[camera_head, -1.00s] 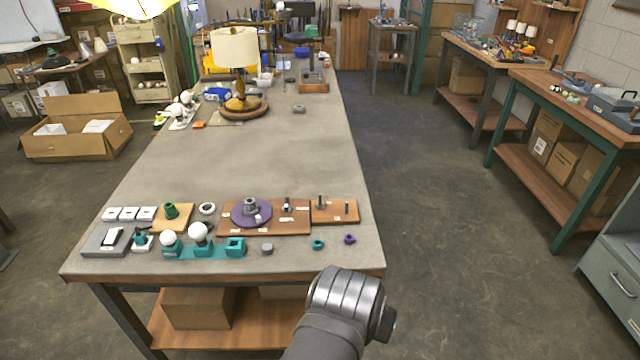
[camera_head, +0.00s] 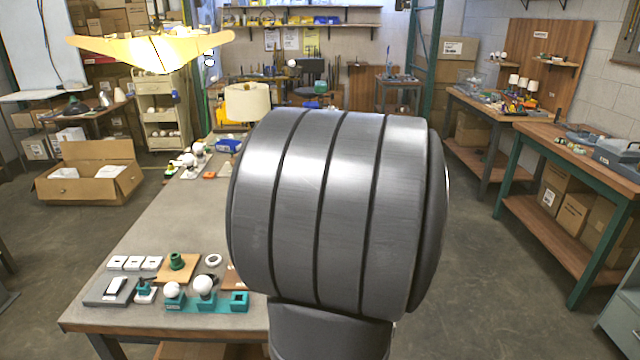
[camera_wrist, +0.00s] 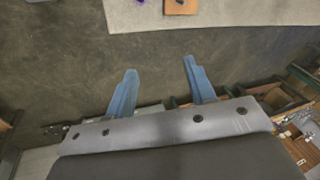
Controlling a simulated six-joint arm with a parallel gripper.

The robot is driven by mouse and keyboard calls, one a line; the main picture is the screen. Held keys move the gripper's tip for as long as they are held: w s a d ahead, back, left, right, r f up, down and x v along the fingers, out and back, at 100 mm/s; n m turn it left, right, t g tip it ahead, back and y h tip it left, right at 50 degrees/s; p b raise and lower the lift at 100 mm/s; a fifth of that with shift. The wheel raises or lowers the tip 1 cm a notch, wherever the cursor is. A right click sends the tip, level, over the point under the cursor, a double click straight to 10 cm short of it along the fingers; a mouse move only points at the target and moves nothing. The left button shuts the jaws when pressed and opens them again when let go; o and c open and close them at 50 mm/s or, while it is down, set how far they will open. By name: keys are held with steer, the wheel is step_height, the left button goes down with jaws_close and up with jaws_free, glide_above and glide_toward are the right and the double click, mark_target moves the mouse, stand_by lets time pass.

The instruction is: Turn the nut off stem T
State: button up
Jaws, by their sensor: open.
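My gripper (camera_wrist: 159,65) shows in the wrist view as two blue fingers, spread apart with nothing between them, above the dark floor beside the workbench. In the head view my own arm link covers the right part of the bench, so the stems and any nut on them are hidden. Only a sliver of a wooden board (camera_head: 232,279) shows at the arm's left edge. In the wrist view the end of a wooden board (camera_wrist: 182,7) with a small dark part on it is cut off at the top. I cannot tell which stem is T.
The grey workbench (camera_head: 170,225) holds a teal fixture (camera_head: 207,305) with white bulbs, a green part on a board (camera_head: 177,262) and a white ring (camera_head: 213,260) at its near left. A lamp (camera_head: 247,101) stands farther back. Floor is open right of the bench.

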steer(key=w+a+f+m+g, duration=0.2)
steer(key=w+a+f, duration=0.3)
steer(key=w, duration=0.4)
steer(key=w+a+f+m+g, duration=0.1)
steer(key=w+a+f, duration=0.35)
steer(key=w, duration=0.35)
steer(key=shift+y, duration=0.4)
steer(key=f, duration=1.7)
steer(key=shift+a, duration=0.25)
steer(key=shift+c, duration=0.2)
jaws_close()
steer(key=n, duration=0.4)
steer(key=shift+n, duration=1.3)
